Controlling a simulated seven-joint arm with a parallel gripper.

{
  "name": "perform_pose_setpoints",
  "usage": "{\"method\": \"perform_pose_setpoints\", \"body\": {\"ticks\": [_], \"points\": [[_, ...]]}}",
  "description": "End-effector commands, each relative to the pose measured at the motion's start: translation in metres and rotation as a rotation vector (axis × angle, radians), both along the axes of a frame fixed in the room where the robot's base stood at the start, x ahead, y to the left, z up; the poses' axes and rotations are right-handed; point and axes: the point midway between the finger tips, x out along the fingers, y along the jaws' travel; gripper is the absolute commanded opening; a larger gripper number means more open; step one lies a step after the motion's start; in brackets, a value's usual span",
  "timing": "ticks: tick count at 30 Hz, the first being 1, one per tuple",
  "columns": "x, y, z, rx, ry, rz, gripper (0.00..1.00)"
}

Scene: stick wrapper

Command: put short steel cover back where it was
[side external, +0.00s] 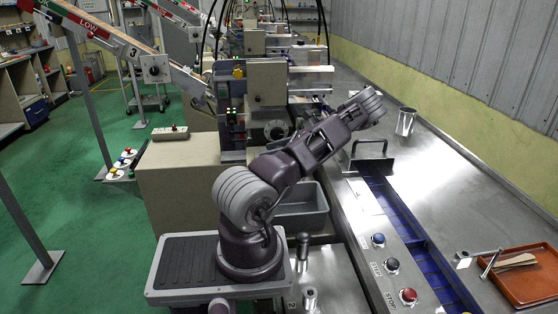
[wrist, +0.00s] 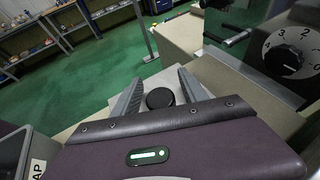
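My gripper (wrist: 157,88) shows in the wrist view with its two grey fingers spread apart. A dark round piece (wrist: 160,98) shows between them; I cannot tell whether it touches either finger. No steel cover is seen in the fingers. In the side view, a short shiny steel cylinder (side external: 405,121) stands upright on the steel bench, right of my arm. Two small steel posts, one upper (side external: 303,243) and one lower (side external: 310,297), stand on a steel plate near my base. I cannot tell which steel piece is the short cover. My fingertips are not clear in the side view.
A dark bracket (side external: 372,163) spans the blue conveyor (side external: 400,222). A numbered dial (wrist: 290,52) shows on the machine. The bench right of the conveyor is mostly clear.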

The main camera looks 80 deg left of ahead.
Motion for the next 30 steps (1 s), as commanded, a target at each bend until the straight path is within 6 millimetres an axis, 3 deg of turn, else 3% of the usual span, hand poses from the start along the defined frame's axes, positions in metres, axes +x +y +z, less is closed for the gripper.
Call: {"method": "perform_pose_setpoints", "body": {"ticks": [1,7,30], "points": [[0.0001,0.0000,0.0000,0.000,0.000,0.000,0.38],[0.0002,-0.0001,0.0002,0.000,0.000,0.000,0.00],[0.0004,0.0000,0.0006,0.001,-0.001,-0.001,0.00]]}}
